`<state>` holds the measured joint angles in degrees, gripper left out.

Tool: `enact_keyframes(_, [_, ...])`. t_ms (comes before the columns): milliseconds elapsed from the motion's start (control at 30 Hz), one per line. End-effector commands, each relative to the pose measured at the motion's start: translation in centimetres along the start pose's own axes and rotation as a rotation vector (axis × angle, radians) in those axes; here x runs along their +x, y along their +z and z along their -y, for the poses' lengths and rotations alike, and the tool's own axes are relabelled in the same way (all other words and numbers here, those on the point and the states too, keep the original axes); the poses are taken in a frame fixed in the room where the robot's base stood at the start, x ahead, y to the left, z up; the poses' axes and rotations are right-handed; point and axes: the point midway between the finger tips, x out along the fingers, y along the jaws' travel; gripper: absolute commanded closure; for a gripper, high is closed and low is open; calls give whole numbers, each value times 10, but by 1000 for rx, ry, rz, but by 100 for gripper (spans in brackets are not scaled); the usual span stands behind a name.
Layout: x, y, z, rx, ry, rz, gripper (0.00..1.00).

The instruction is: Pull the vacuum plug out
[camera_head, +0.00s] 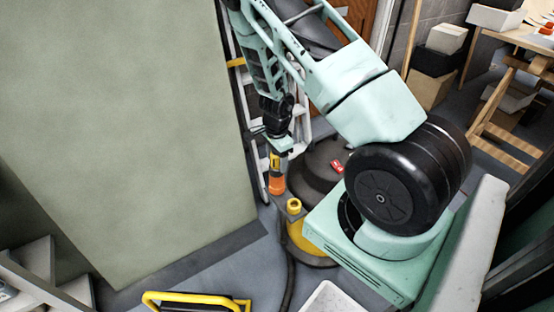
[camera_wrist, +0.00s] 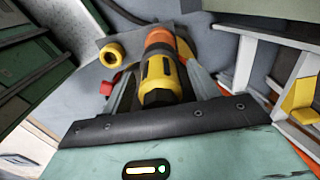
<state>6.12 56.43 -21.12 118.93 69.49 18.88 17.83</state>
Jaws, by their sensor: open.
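The yellow-and-black plug (camera_head: 275,161) has an orange end (camera_head: 277,185) and hangs roughly upright below my gripper (camera_head: 276,146) in the head view. In the wrist view the plug (camera_wrist: 160,80) points away from the camera, between the grey fingers of my gripper (camera_wrist: 163,88). The fingers are open on either side of it; whether they touch it is unclear. The orange end lies over a grey plate beside a yellow ring fitting (camera_wrist: 110,54). How the orange end joins the plate is not clear. The dark vacuum (camera_head: 318,160) stands behind, partly hidden by my arm.
A large green-grey panel (camera_head: 120,110) stands close on the left. A ladder (camera_head: 240,100) leans behind my gripper. A yellow-handled item (camera_head: 195,300) and a white tray (camera_head: 332,299) lie in front. A wooden workbench (camera_head: 515,85) and boxes are at the right.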

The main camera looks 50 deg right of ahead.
Motion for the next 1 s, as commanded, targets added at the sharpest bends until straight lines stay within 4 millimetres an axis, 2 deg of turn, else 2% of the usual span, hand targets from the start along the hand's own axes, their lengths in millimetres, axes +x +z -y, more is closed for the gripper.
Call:
enact_keyframes(367, [0, 0, 0, -1, 0, 0, 40])
enact_keyframes(467, [0, 0, 0, -1, 0, 0, 62])
enact_keyframes(500, [0, 0, 0, -1, 0, 0, 73])
enact_keyframes(600, [0, 0, 0, -1, 0, 0, 99])
enact_keyframes(1000, [-10, 0, 0, 0, -1, 0, 99])
